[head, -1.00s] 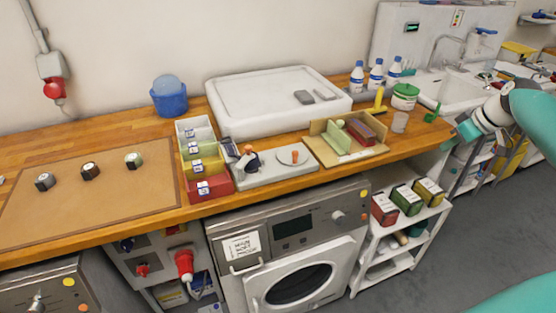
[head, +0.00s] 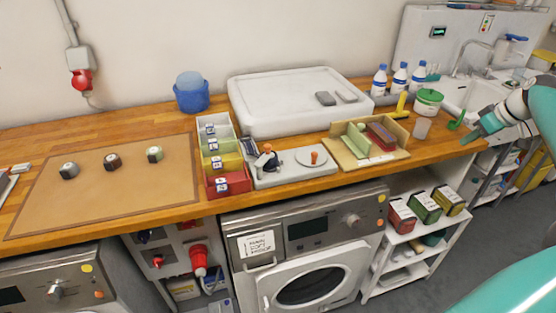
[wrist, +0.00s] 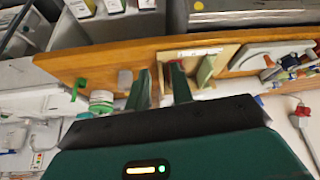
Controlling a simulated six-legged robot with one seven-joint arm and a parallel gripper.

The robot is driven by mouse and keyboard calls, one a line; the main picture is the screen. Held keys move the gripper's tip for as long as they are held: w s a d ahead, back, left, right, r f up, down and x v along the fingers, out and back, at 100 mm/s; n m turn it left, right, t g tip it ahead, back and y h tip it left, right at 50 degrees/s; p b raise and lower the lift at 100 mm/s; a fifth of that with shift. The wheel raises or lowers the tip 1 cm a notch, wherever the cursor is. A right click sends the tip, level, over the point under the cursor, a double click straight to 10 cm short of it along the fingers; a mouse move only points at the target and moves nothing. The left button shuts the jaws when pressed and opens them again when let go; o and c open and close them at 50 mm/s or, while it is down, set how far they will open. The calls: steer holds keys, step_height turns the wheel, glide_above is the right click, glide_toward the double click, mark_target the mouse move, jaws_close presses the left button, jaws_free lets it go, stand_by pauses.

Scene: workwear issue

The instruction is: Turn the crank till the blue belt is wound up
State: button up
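A grey winding device (head: 292,174) lies on the wooden counter in the head view. On its right half is a pale disc crank (head: 311,157) with an orange knob. On its left is a small dark blue and orange part (head: 267,158), with a dark strip (head: 250,148) beside it; I cannot tell how much blue belt is wound. My gripper (head: 474,137) is near the counter's right end, well right of the device and apart from it. In the wrist view my gripper (wrist: 161,75) has its fingers apart with nothing clearly held. The device shows partly at the right edge there.
A wooden tray (head: 370,161) with green and red blocks stands between gripper and device. Coloured bins (head: 228,184) adjoin the device's left. A white basin (head: 300,115) stands behind.

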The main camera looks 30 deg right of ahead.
steer(key=shift+o, duration=1.3)
step_height(320, 180, up, 8)
